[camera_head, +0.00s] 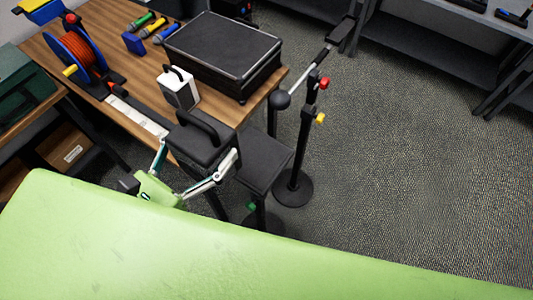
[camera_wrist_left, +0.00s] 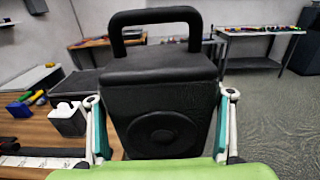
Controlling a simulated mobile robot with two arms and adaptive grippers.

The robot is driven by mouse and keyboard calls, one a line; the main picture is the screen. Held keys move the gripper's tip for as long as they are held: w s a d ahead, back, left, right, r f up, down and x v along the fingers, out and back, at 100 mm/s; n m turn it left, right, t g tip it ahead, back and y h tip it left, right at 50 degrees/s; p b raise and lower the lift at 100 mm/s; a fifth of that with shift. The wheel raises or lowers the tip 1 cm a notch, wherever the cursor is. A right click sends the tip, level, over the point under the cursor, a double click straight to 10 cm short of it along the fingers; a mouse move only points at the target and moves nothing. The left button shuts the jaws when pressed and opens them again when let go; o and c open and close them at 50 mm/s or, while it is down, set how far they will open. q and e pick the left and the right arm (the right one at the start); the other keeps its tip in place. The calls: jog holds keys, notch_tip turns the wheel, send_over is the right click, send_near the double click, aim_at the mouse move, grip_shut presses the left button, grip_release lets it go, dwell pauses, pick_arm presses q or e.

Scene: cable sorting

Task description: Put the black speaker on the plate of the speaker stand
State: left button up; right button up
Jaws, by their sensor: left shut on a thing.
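The black speaker (camera_head: 206,146) has a thick carrying handle on top and is upright. My left gripper (camera_head: 193,168) is shut on it, with one finger on each side. In the left wrist view the speaker (camera_wrist_left: 160,105) fills the middle, its round cone facing the camera. The speaker stand's flat black plate (camera_head: 268,166) is just right of the speaker in the head view, beside the table. The speaker's side partly overlaps the plate's left edge there; I cannot tell the height between them. My right gripper is not in view.
A wooden table (camera_head: 110,22) carries a black case (camera_head: 222,50), a white box with a handle (camera_head: 180,90), an orange cable reel (camera_head: 82,52) and coloured microphones. A black stand with red and yellow knobs (camera_head: 306,125) rises behind the plate. Carpet at right is clear.

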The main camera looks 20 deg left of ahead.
pick_arm(q)
jog(key=shift+w+d+f+b, duration=0.15)
jog(key=shift+w+f, duration=0.05)
jog(key=shift+w, duration=0.25)
jog(key=shift+w+d+f+b, duration=0.15)
jog(key=shift+w, duration=0.3)
jog(key=shift+w+d+f+b, duration=0.1)
jog(key=shift+w+f+b, duration=0.3)
jog(key=shift+w, duration=0.15)
jog(key=shift+w+d+f+b, duration=0.15)
jog(key=shift+w+d+b, duration=0.25)
jog(key=shift+b, duration=0.15)
jog(key=w+d+f+b, duration=0.4)
jog(key=w+f, duration=0.4)
jog(key=f, duration=0.3)
jog(key=shift+w, duration=0.35)
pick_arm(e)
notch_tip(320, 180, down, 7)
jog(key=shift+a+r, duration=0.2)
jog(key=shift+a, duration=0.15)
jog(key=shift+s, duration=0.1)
